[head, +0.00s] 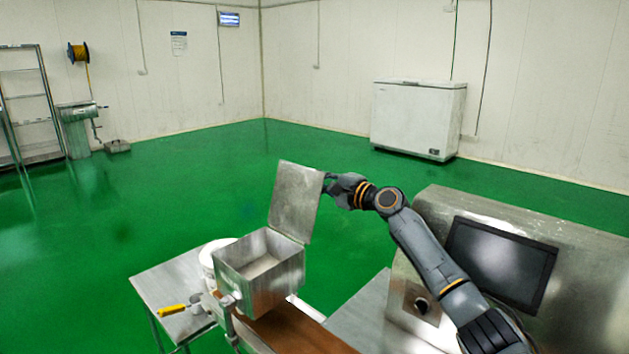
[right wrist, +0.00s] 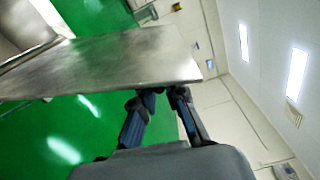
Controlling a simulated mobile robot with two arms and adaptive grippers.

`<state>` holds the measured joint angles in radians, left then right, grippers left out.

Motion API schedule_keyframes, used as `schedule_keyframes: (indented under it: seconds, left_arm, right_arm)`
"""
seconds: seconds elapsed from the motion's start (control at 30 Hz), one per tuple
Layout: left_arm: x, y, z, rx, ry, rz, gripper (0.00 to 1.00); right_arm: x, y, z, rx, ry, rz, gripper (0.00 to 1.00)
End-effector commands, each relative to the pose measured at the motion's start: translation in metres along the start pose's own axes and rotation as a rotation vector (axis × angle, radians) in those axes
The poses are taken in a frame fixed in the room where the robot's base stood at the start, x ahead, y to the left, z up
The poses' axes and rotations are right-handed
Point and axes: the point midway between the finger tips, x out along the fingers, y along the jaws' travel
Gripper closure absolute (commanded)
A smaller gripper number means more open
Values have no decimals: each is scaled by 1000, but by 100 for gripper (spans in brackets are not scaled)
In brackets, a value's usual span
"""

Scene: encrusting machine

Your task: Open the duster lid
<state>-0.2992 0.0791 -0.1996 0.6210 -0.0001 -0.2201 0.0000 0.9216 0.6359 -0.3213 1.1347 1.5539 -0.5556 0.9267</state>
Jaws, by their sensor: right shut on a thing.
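The duster (head: 262,272) is a square metal box in the head view, open at the top with pale material inside. Its metal lid (head: 296,200) stands raised, close to upright, at the box's back right edge. My right gripper (head: 328,183) is at the lid's right edge, shut on it. In the right wrist view the lid (right wrist: 100,62) spans the picture as a flat metal plate, and the fingers of the right gripper (right wrist: 160,97) meet its lower edge. The fingertips are partly hidden behind the plate. My left gripper is in neither view.
A metal machine housing with a dark screen (head: 500,262) stands at the right, close to my right arm. A metal table (head: 160,283) with a yellow-handled tool (head: 172,310) is left of the duster. A white chest freezer (head: 418,118) is against the back wall. Green floor behind the duster is clear.

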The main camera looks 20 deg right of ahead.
Motion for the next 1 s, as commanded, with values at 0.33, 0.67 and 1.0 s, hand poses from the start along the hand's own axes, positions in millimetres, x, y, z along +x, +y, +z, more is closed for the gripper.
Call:
schedule_keyframes:
  seconds: [0.33, 0.67, 1.0]
  left_arm:
    - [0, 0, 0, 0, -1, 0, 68]
    - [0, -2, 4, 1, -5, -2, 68]
    - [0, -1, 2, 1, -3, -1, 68]
  right_arm:
    - [0, 2, -1, -1, 2, 3, 66]
    - [-3, 1, -1, -2, 1, 2, 66]
    - [-61, 4, -2, -4, 3, 7, 66]
